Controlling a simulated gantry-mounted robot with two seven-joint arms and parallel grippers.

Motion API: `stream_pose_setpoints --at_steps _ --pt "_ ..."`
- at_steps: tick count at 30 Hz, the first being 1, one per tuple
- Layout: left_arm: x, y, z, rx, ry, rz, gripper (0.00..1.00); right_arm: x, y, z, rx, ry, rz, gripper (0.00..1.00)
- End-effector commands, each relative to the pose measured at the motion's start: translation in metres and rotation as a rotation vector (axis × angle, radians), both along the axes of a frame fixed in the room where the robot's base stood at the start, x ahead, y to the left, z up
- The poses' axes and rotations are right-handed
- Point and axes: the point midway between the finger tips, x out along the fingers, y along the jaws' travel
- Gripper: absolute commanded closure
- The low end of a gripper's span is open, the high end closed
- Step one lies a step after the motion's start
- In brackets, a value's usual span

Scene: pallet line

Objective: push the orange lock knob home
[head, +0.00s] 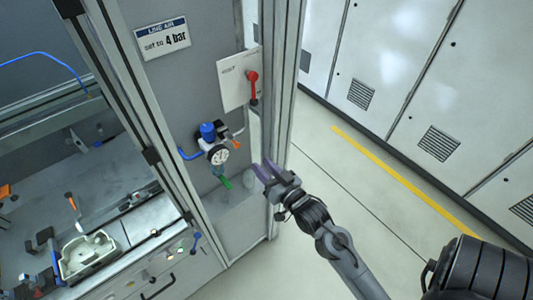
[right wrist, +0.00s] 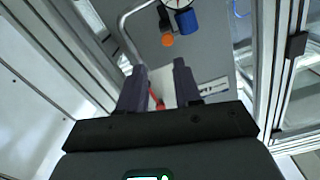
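The orange lock knob (right wrist: 167,40) shows in the right wrist view beside the blue regulator cap (right wrist: 187,21) and just below the gauge (right wrist: 178,3). In the head view the knob is a small orange spot (head: 237,145) to the right of the blue cap (head: 208,131) and the white gauge (head: 218,155). My right gripper (head: 263,171) is in front of the panel, right of and below the gauge, apart from the knob. In the right wrist view its two fingers (right wrist: 160,88) are spread with nothing held between them. My left gripper is not in view.
A red valve handle (head: 252,77) sits on a light plate above the regulator. A sign (head: 163,38) reads "set to 4 bar". A metal frame post (head: 287,90) stands close beside the right gripper. A green fitting (head: 225,183) hangs below the gauge. The floor to the right is clear.

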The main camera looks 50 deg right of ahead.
Motion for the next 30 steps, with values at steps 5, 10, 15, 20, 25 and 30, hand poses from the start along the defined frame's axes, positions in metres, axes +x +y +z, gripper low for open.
stream_pose_setpoints --at_steps 5,10,15,20,25,30 --pt "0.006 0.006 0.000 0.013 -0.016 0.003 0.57 0.012 0.000 0.002 0.006 -0.017 -0.002 0.67" --pt "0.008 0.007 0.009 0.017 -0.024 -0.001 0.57 0.033 -0.004 0.004 0.005 -0.017 -0.001 0.67" --pt "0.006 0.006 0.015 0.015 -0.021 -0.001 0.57 0.062 -0.009 0.005 0.005 -0.017 -0.001 0.67" --pt "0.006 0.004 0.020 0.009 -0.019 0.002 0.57 0.085 -0.013 0.003 0.004 -0.015 -0.001 0.67" --pt "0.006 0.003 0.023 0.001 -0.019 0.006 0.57 0.102 -0.016 0.002 0.005 -0.015 -0.001 0.67" --pt "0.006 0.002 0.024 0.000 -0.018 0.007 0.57 0.109 -0.018 0.001 0.005 -0.015 -0.002 0.67"
